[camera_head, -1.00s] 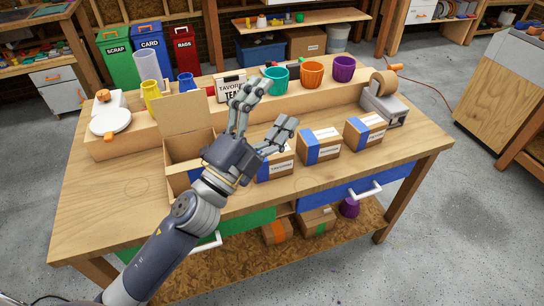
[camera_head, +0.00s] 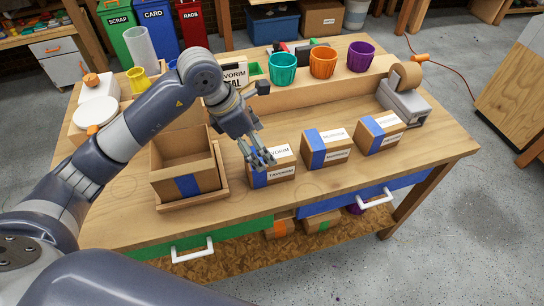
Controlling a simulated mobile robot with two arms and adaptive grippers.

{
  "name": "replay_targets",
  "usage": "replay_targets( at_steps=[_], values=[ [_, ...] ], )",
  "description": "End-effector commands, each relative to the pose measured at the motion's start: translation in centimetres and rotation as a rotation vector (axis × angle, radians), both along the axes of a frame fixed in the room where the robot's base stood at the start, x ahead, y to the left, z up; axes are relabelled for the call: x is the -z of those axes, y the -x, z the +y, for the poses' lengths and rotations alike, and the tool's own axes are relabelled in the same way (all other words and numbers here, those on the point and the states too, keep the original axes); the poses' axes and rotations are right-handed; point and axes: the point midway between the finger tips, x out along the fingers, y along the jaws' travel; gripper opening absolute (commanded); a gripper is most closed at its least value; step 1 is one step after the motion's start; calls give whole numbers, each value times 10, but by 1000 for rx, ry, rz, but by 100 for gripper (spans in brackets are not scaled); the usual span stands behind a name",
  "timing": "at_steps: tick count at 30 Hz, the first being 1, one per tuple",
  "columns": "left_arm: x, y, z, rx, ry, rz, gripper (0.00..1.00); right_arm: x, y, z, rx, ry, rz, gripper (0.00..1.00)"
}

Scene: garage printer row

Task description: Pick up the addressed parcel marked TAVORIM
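The parcel marked TAVORIM (camera_head: 284,172) is a brown box with a blue band and a white label, standing on the bench top as the leftmost of three similar parcels. My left gripper (camera_head: 262,162) points down at the left part of this parcel, with its fingers in front of the blue band and the label's edge. Whether the fingers touch the box, and how far apart they are, is unclear from this angle. My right gripper is out of view.
Two similar parcels (camera_head: 328,150) (camera_head: 382,133) stand to the right. An open carton (camera_head: 185,185) in a wooden tray is close on the left. The bench's front strip is clear.

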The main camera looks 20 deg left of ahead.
Motion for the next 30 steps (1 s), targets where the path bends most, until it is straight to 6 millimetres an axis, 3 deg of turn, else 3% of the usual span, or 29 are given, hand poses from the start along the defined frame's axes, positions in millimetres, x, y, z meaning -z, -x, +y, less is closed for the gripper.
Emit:
replay_targets(
  at_steps=[10,17,24,30],
  values=[
    [44,-10,-13,-3,-12,7,85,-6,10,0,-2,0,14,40],
    [60,-14,-21,-2,-12,8,85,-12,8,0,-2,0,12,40],
    [91,-24,-33,-2,-11,7,85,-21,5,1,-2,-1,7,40],
    [98,-26,-35,-2,-13,3,85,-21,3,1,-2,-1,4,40]
  ],
)
